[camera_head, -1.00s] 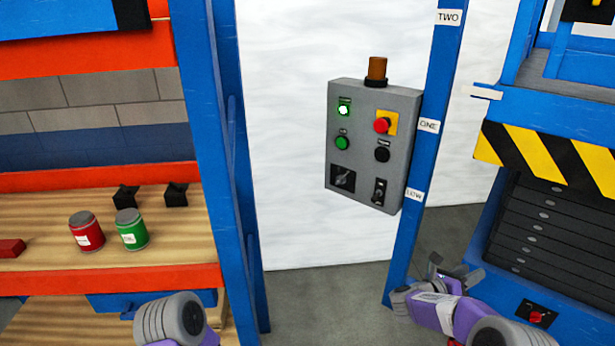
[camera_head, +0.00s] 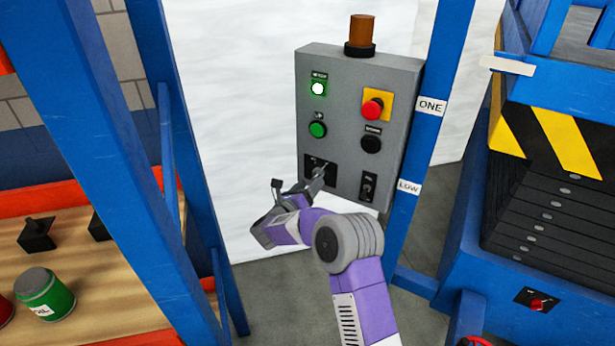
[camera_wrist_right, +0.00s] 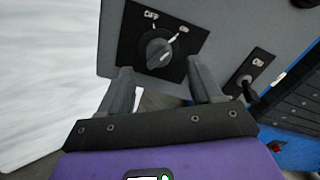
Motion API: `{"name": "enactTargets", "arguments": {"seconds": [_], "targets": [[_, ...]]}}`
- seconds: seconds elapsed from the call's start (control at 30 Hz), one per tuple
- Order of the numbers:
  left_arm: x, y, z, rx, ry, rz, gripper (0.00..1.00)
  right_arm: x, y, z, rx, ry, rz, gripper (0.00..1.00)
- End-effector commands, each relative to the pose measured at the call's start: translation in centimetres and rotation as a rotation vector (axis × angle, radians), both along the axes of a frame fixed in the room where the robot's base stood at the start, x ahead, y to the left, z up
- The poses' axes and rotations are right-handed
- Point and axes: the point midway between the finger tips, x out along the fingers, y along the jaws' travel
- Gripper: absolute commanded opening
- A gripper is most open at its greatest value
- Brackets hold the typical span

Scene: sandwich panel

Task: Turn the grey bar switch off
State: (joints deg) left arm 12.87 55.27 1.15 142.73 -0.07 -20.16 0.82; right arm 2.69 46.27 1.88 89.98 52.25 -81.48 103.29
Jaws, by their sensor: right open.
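The grey control panel (camera_head: 345,120) hangs beside the blue post. The grey bar switch (camera_wrist_right: 158,52) is a round knob with a raised bar on a black plate at the panel's lower left. In the head view the switch plate (camera_head: 314,164) is partly hidden by my right gripper (camera_head: 298,181). My right gripper is open, its fingers (camera_wrist_right: 160,75) on either side of and just below the knob in the wrist view. No contact is clear. My left gripper is out of view.
A small black toggle switch (camera_head: 368,186) sits right of the bar switch. Blue posts (camera_head: 425,130) flank the panel. A green can (camera_head: 45,294) stands on the left shelf.

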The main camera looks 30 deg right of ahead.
Motion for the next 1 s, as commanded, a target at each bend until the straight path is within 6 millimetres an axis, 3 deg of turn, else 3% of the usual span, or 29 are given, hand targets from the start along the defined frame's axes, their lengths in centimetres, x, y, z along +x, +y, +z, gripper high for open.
{"name": "enactTargets", "arguments": {"seconds": [0.3, 0.63, 1.0], "targets": [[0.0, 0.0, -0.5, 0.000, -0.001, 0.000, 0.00, 2.1, -3.4, -0.1, 0.000, -0.001, 0.001, 0.64], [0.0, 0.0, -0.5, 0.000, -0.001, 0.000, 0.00, 2.4, -3.7, 0.0, 0.000, 0.001, 0.002, 0.64], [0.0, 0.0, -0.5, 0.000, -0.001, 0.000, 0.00, 2.4, -3.6, 0.0, 0.000, 0.000, 0.002, 0.09]]}}
